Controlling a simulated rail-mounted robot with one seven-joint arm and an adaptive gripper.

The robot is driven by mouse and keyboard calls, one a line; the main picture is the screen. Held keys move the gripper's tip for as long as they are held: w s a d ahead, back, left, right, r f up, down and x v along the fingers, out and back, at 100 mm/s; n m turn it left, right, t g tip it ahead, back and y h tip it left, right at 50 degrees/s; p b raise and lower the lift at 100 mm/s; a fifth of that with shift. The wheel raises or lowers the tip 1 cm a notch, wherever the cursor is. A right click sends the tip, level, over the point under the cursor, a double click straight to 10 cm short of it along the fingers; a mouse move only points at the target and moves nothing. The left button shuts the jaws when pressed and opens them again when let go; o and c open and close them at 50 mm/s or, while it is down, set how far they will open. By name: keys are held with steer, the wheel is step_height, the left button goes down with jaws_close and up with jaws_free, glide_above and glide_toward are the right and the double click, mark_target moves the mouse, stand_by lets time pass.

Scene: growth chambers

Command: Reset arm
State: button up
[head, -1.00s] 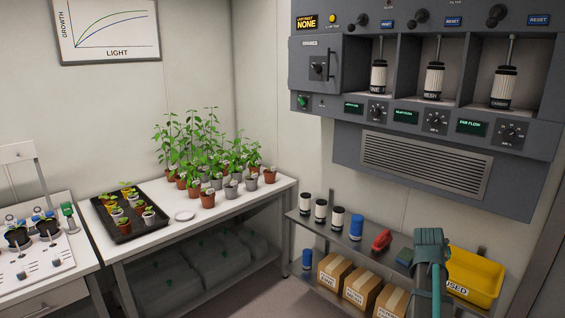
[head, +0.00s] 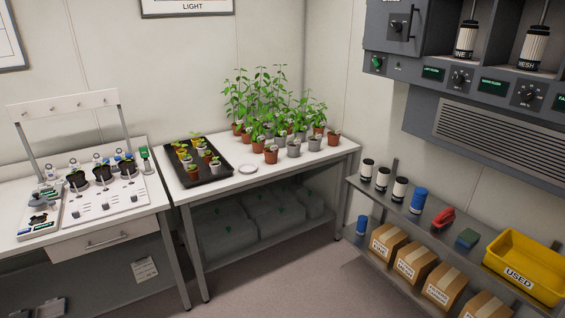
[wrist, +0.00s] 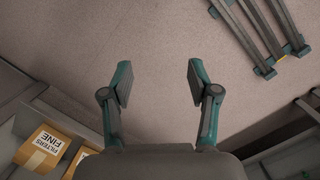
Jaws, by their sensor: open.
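My gripper (wrist: 158,84) shows in the wrist view with its two teal and grey fingers spread apart. It is open, with nothing between the fingers. Bare floor (wrist: 155,40) lies beyond the fingertips. My arm and gripper do not show in the head view now.
A shelf rack (head: 402,207) at right holds filters, a yellow bin (head: 520,268) marked USED and several boxes (head: 387,243); a box marked FINE (wrist: 42,147) is at lower left in the wrist view. A plant table (head: 290,166) and a workbench (head: 85,230) stand left. Floor between is clear.

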steer(key=s+a+f+n+g, duration=0.1)
steer(key=s+a+f, duration=0.2)
steer(key=s, duration=0.4)
steer(key=s+a+f+n+g, duration=0.1)
steer(key=s+a+f+g, duration=0.1)
steer(key=s+a, duration=0.3)
steer(key=s+a+f+n+g, duration=0.1)
steer(key=s+a+f, duration=0.2)
steer(key=s, duration=0.6)
steer(key=shift+s+a+f+g, duration=0.15)
steer(key=shift+a+f+g, duration=0.25)
steer(key=shift+f, duration=0.2)
